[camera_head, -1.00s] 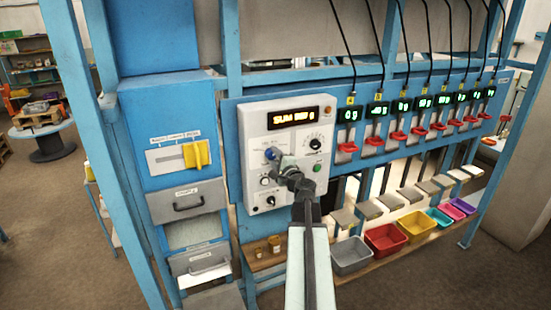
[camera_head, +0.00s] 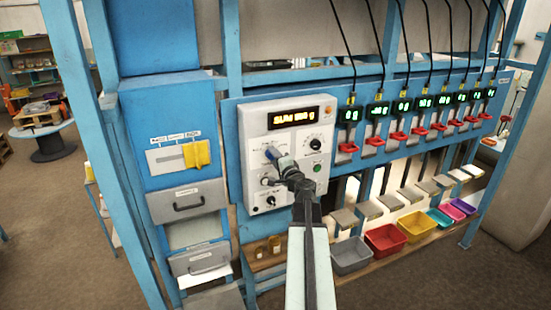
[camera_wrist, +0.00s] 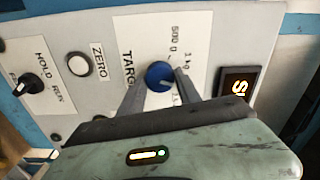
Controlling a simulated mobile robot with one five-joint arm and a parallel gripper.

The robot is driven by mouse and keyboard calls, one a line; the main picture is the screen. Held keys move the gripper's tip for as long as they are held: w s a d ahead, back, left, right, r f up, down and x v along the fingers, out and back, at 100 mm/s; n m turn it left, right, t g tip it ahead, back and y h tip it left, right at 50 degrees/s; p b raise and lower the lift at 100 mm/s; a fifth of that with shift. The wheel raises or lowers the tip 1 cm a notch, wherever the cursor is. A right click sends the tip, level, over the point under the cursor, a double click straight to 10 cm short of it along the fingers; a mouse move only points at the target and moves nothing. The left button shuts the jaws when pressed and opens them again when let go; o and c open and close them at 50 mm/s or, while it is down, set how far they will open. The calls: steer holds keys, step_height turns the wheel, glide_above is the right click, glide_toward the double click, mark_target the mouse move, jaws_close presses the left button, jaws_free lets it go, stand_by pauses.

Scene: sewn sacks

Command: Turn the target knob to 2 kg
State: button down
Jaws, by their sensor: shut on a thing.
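The target knob (camera_head: 271,154) is blue and sits on the grey control panel (camera_head: 257,118), below the lit display. In the wrist view the blue knob (camera_wrist: 159,74) lies between my two fingers, beside the printed word TARGET, cut off by my gripper. The labels 500 g and 1 kg show beside it, with a partly hidden 2 mark lower down. My gripper (camera_wrist: 160,88) is shut on the knob; it also shows in the head view (camera_head: 277,158). Where the knob's pointer stands is too small to tell.
The panel also has a ZERO button (camera_wrist: 79,64), a HOLD/RUN knob (camera_wrist: 29,84) and a black dial (camera_head: 316,144). A yellow slider handle (camera_head: 196,154) is at the left. Several scale displays and red clips line the blue rail at right, above coloured bins (camera_head: 384,238).

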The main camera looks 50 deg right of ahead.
steer(key=shift+a, duration=0.1)
steer(key=c, duration=0.8)
jaws_free()
steer(key=shift+c, duration=0.2)
steer(key=shift+s, duration=0.15)
steer(key=v, duration=0.7)
steer(key=shift+s, duration=0.2)
